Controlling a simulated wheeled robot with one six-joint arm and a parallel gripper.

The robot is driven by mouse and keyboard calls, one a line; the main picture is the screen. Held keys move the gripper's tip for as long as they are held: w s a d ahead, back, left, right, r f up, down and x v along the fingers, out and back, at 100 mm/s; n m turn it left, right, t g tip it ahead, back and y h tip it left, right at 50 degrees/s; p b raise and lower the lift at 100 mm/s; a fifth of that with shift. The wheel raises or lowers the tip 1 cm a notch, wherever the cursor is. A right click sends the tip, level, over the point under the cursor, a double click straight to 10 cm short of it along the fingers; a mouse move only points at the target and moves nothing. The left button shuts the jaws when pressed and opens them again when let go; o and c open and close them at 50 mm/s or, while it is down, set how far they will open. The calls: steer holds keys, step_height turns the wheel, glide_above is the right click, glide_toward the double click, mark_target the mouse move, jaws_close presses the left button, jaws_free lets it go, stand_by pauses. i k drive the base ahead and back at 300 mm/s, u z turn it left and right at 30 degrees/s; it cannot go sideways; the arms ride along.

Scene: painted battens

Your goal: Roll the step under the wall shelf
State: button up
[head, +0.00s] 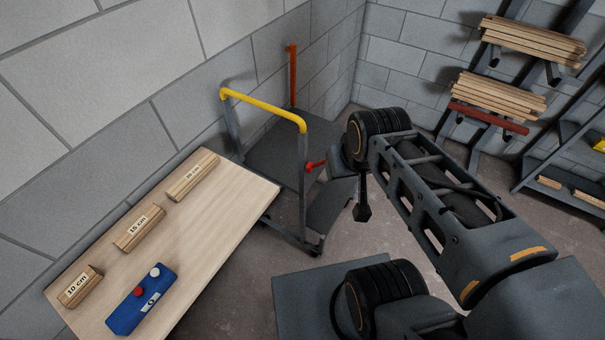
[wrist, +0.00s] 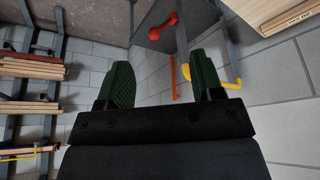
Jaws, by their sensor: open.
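The step (head: 280,150) is a grey wheeled frame with a dark platform, a lower tread and a yellow rail (head: 265,108). It stands by the left wall near the corner. A red lever (head: 315,165) sticks out from its near post; it also shows in the wrist view (wrist: 163,26), ahead of my gripper. My gripper (wrist: 162,82) is open and empty, its two green-padded fingers apart. In the head view it hangs over the floor right of the step, apart from it. The wall shelf (head: 495,90) has dark brackets on the back right wall, bearing pale battens and a red one.
A wooden table (head: 225,215) at the left holds labelled batten blocks (head: 140,228) and a blue box (head: 142,298) with red and white buttons. An orange-red post (head: 292,75) rises behind the step. A lower rack (head: 565,190) stands far right. Floor between step and shelves looks clear.

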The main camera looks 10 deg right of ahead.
mark_target(300, 137)
steer(key=u, duration=2.6)
steer(key=k, duration=1.15)
steer(key=z, duration=1.3)
steer(key=i, duration=1)
steer(key=u, duration=0.05)
